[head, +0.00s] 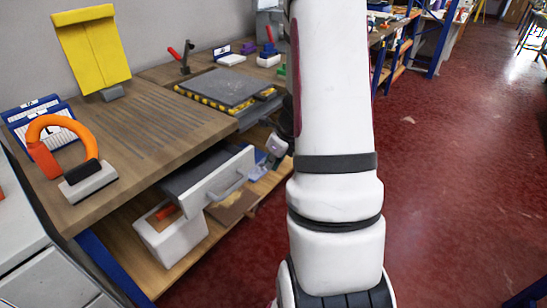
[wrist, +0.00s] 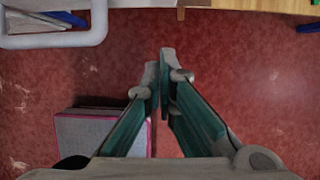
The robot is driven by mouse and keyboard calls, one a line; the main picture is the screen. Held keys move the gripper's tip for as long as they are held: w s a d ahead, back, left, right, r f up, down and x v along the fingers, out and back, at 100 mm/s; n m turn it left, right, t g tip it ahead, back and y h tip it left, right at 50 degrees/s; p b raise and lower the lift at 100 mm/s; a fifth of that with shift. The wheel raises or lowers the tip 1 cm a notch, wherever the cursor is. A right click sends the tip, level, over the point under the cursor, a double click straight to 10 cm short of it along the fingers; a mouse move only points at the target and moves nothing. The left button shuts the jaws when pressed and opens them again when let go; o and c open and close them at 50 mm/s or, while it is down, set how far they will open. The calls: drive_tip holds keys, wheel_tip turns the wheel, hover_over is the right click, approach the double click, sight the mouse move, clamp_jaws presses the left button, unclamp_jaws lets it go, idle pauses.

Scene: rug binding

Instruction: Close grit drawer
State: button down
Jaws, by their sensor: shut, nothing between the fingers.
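The drawer (head: 222,183) has a pale front with a grey bar handle (head: 229,186). It stands pulled out under the workbench, its front clear of the bench edge. My gripper is shut and empty, its two fingertips together (wrist: 165,60) over the red floor in the wrist view. In the head view my arm hides most of it; a dark and pale part of it shows to the right of the drawer, apart from it. A pale, rounded loop (wrist: 55,40) lies at the top left of the wrist view; I cannot tell whether it is the drawer's handle.
The wooden workbench (head: 140,130) holds an orange-handled tool (head: 75,160), a yellow stand (head: 92,45) and a grey plate (head: 226,87). A white bin (head: 170,238) sits on the shelf below. A grey panel with a pink edge (wrist: 100,132) is at the wrist view's lower left. Red floor lies open at right.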

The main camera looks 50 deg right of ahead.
sight(235, 148)
drive_tip(key=shift+w+a+f, duration=0.1)
drive_tip(key=shift+w+f, duration=0.15)
drive_tip(key=shift+w, duration=0.55)
drive_tip(key=shift+w+d+f, duration=0.1)
drive_tip(key=shift+w+f, duration=0.2)
drive_tip(key=shift+w, duration=0.5)
drive_tip(key=shift+w+a+f, duration=0.1)
drive_tip(key=shift+w+f, duration=0.15)
drive_tip(key=shift+w, duration=0.55)
drive_tip(key=w+p, duration=0.4)
drive_tip(key=w, duration=0.6)
drive_tip(key=shift+w+a, duration=0.15)
drive_tip(key=shift+w, duration=0.25)
drive_tip(key=shift+a, duration=0.1)
